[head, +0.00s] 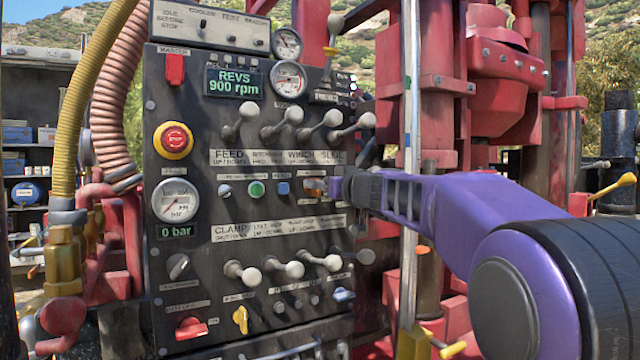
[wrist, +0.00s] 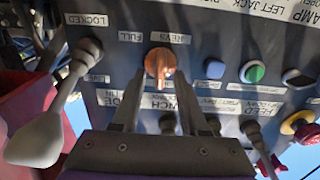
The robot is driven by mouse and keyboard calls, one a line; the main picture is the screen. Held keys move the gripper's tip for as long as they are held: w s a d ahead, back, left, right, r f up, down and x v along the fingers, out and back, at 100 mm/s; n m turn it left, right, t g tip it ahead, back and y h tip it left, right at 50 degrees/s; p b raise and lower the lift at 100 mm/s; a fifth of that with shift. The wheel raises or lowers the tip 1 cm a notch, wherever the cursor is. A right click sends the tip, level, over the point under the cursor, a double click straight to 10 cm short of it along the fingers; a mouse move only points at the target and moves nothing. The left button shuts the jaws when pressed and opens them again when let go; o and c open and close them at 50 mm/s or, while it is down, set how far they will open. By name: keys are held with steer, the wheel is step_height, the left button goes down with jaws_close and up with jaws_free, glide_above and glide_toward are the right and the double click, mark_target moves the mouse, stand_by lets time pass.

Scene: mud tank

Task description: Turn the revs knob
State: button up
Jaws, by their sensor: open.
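The revs knob is a small orange knob (head: 313,186) on the dark control panel, at the right end of the middle row. In the wrist view the orange revs knob (wrist: 160,62) sits under labels reading REVS and FULL. My gripper (head: 332,188) is at the panel just right of the knob in the head view. In the wrist view my gripper (wrist: 160,82) is open, with one finger on each side of the knob. I cannot tell whether the fingers touch it. The display (head: 234,83) reads REVS 900 rpm.
The control panel (head: 200,120) carries grey levers above and below the knob row. A green button (head: 256,188) and a blue one (head: 283,188) are left of the knob. A grey lever (wrist: 45,130) stands close to my gripper. Red machinery (head: 437,120) rises behind my arm.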

steer(key=shift+c, duration=0.3)
jaws_close()
steer(key=m+b, duration=0.1)
steer(key=m, duration=0.1)
steer(key=m+b, duration=0.1)
steer(key=m, duration=0.2)
steer(key=m+b, duration=0.1)
steer(key=m, duration=0.2)
steer(key=shift+w+d+b, duration=0.2)
steer(key=shift+d+b, duration=0.15)
steer(key=shift+m, duration=0.4)
steer(key=shift+o, duration=0.3)
jaws_free()
steer(key=shift+f, duration=0.1)
steer(key=shift+s, duration=0.1)
